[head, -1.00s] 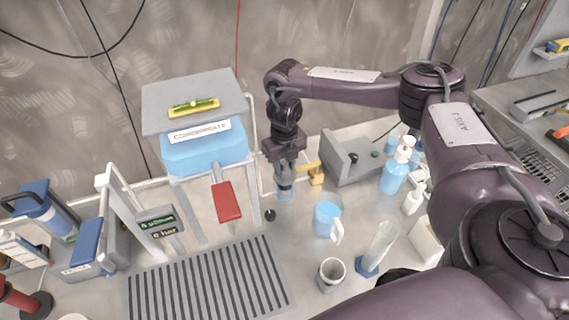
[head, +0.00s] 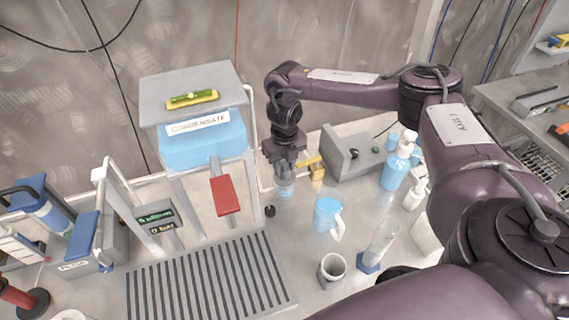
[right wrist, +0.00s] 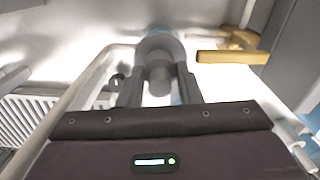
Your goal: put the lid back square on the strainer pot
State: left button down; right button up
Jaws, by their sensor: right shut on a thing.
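A small see-through, bluish pot (head: 285,188), which looks like the strainer pot, stands on the bench right of the tank frame. My right gripper (head: 284,168) points down directly above it. In the right wrist view the gripper (right wrist: 159,92) is shut on a grey rounded piece (right wrist: 158,47), which I take for the lid. The gripper hides much of it. I cannot tell whether the lid touches the pot's rim or sits square. My left gripper is not in view.
A yellow valve handle (head: 312,162) is close on the right of the gripper. The tank frame (head: 258,165) stands close on the left. A blue jug (head: 326,215), a grey cup (head: 332,268) and a soap bottle (head: 396,168) stand nearby. A slotted drain (head: 205,285) lies in front.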

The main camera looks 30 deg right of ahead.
jog(key=shift+f, duration=0.3)
dwell(0.4)
jog(key=o, duration=1.6)
jog(key=shift+a, duration=0.1)
jog(key=shift+d, duration=0.35)
jog(key=shift+c, duration=1.2)
